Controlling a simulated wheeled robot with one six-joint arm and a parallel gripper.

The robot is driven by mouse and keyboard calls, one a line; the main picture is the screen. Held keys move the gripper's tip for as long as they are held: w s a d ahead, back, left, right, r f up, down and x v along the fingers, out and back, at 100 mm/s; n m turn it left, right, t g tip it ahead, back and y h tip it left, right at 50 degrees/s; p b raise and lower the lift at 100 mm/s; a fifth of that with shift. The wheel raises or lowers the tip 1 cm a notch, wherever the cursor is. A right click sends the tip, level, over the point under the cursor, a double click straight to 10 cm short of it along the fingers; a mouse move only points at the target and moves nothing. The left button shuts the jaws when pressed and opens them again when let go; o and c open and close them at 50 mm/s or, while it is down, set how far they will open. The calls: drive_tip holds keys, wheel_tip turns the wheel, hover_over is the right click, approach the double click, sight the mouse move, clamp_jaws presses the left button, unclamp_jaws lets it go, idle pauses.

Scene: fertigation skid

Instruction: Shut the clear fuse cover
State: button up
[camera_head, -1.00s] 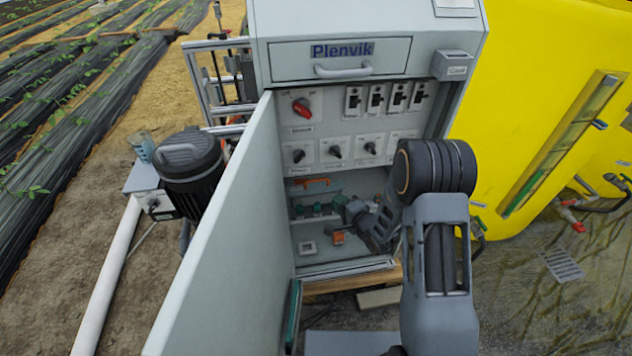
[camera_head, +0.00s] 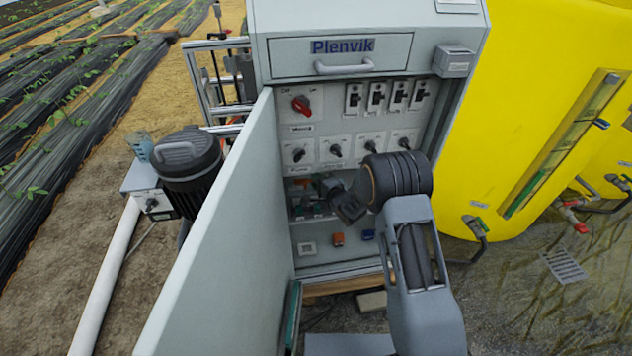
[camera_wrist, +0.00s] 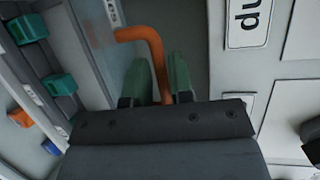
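The clear fuse cover (camera_wrist: 92,45) shows in the wrist view as a pale see-through panel at upper left, with a bent orange handle (camera_wrist: 150,48). My gripper (camera_wrist: 160,75) has its two green fingers on either side of the handle's bar. I cannot tell whether they press on it or only stand around it. In the head view, my gripper (camera_head: 328,190) is inside the cabinet, below the row of rotary switches, and my wrist hides most of the cover. Green fuse parts (camera_wrist: 60,84) sit left of and below the handle in the wrist view.
The open cabinet door (camera_head: 225,230) stands at the left of the cabinet (camera_head: 340,25). Rotary switches (camera_head: 334,150) sit just above my gripper. An orange part (camera_head: 338,240) and a blue part (camera_head: 368,235) lie below. A yellow tank (camera_head: 530,100) stands on the right.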

drive_tip(key=shift+w+a+f, duration=0.1)
drive_tip(key=shift+w+a, duration=0.25)
drive_tip(key=shift+w, duration=0.15)
clamp_jaws()
